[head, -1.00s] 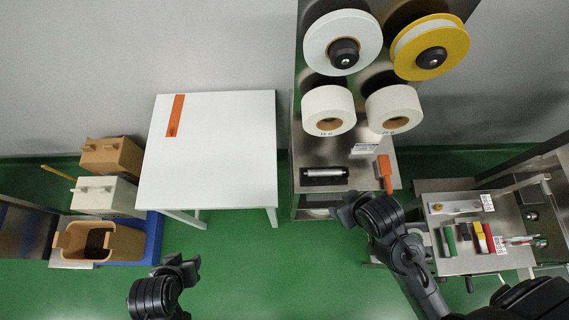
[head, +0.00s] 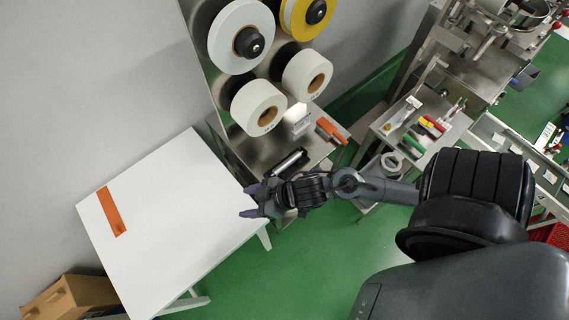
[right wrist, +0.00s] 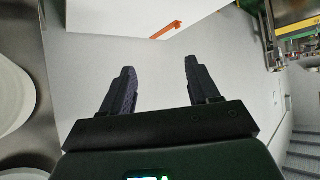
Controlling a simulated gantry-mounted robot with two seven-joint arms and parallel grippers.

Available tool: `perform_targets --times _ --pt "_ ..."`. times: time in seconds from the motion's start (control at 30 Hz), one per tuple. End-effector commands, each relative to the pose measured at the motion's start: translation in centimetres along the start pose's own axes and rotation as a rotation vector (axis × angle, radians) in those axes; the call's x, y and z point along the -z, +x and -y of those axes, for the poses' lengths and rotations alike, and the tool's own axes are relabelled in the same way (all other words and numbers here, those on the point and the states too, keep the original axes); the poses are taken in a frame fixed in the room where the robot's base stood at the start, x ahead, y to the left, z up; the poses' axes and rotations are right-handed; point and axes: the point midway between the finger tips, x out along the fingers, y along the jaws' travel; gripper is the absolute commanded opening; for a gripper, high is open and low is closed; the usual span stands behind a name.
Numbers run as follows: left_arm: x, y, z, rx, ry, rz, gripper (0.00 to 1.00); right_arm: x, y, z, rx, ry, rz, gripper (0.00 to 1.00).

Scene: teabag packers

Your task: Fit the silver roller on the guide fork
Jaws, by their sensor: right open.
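The silver roller (head: 289,162) lies in a dark holder on the steel shelf (head: 259,151) below the tape reels. My right arm passes just in front of it and hides part of that shelf. My right gripper (head: 250,202) is over the near right edge of the white table, left of the roller and apart from it. In the right wrist view the right gripper (right wrist: 158,80) is open with nothing between its fingers. I cannot make out the guide fork for certain in either view. My left gripper is out of view.
The white table (head: 165,225) is bare except for an orange strip (head: 111,211). Large white reels (head: 241,36) hang above the steel shelf, with an orange-handled tool (head: 331,130) at its right end. A side cart (head: 420,125) holds coloured items.

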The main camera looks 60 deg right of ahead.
Motion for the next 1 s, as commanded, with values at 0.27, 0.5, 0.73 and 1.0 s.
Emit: perform_targets --times 0.27,0.5,0.73,1.0 --pt "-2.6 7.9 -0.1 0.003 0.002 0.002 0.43 -9.4 3.4 -2.4 0.342 -0.24 0.031 0.61" --pt "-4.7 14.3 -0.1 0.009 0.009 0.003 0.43 -16.3 3.3 -8.9 0.525 -0.392 0.251 0.61" --pt "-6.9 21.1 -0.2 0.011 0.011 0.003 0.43 -19.2 2.4 -16.9 0.551 -0.519 0.517 0.61" --pt "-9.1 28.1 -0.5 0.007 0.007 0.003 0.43 -18.3 1.7 -23.8 0.448 -0.662 0.766 0.61"
